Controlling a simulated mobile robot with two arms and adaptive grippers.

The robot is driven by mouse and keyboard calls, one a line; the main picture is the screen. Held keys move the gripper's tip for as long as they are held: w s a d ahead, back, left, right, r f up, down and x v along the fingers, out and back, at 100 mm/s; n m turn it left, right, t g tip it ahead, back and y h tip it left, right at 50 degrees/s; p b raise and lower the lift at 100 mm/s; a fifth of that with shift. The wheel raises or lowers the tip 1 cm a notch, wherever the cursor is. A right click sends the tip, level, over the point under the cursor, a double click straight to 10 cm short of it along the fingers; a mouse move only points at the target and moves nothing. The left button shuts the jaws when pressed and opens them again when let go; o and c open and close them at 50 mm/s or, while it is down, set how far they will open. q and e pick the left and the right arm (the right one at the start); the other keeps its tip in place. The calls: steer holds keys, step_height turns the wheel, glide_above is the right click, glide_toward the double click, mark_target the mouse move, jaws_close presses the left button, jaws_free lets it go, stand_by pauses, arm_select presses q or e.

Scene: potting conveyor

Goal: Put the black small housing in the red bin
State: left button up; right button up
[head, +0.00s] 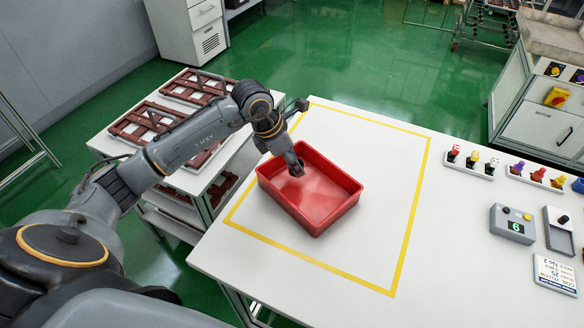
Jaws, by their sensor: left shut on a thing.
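The red bin (340,211) stands on the white table, inside the yellow outline, open side up. My left gripper (297,171) points down over the back left part of the bin, near its rim. It is shut on a small dark thing, taken as the black small housing, which I cannot tell apart from the dark fingers. The part of the bin floor that shows is empty. My right gripper is out of view.
A yellow tape outline (407,232) surrounds the bin, with free white table around it. Small racks with coloured parts (471,164), a grey box with a green display (512,224) and a label card (556,275) are at right. A cart with brown frames (146,122) stands left.

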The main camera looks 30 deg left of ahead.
mark_target(292, 172)
arm_select(q)
steer(key=shift+w+a+f, duration=0.1)
steer(key=shift+a+f, duration=0.15)
steer(key=shift+f, duration=0.05)
step_height(292, 172, down, 3)
steer(key=shift+f+p, duration=0.1)
steer(key=shift+p, duration=0.75)
steer(key=shift+a+f, duration=0.1)
steer(key=shift+f+b, duration=0.2)
steer(key=shift+b, duration=0.1)
steer(key=o, duration=0.8)
steer(key=shift+w+r, duration=0.1)
